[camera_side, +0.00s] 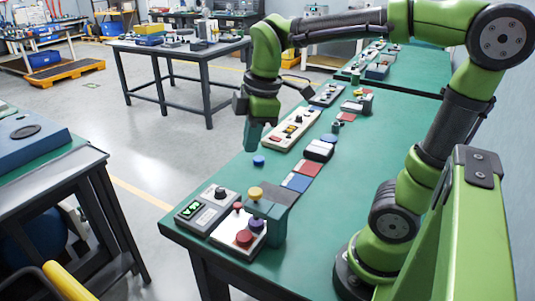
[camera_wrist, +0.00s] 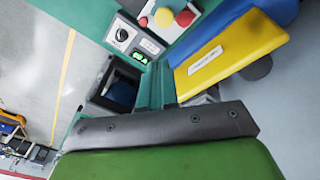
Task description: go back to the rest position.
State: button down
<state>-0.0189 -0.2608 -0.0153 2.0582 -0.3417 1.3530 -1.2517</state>
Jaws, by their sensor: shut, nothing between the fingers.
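My gripper (camera_side: 251,148) hangs at the end of my arm, pointing down over the left edge of the green bench (camera_side: 228,180) in the side view. Its fingers are together with nothing visible between them. A small blue round piece (camera_side: 258,161) is just below the fingertips in that view; the gap between them is hard to judge.
A control box with a green display (camera_side: 190,210), a red-button box (camera_side: 243,238) and a yellow-topped fixture (camera_side: 256,193) stand at the bench's near end. Blue and red pads (camera_side: 297,182) and a cream panel (camera_side: 292,129) lie farther back. The wrist view shows a yellow box (camera_wrist: 230,55).

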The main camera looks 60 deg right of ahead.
jog(key=s+a+m+t+y, duration=0.1)
jog(key=s+m+t, duration=0.3)
jog(key=m, duration=0.9)
jog(key=shift+s+a+f+m+t+y, duration=0.3)
jog(key=shift+s+a+f+m+t, duration=0.15)
jog(key=shift+s+a, duration=0.4)
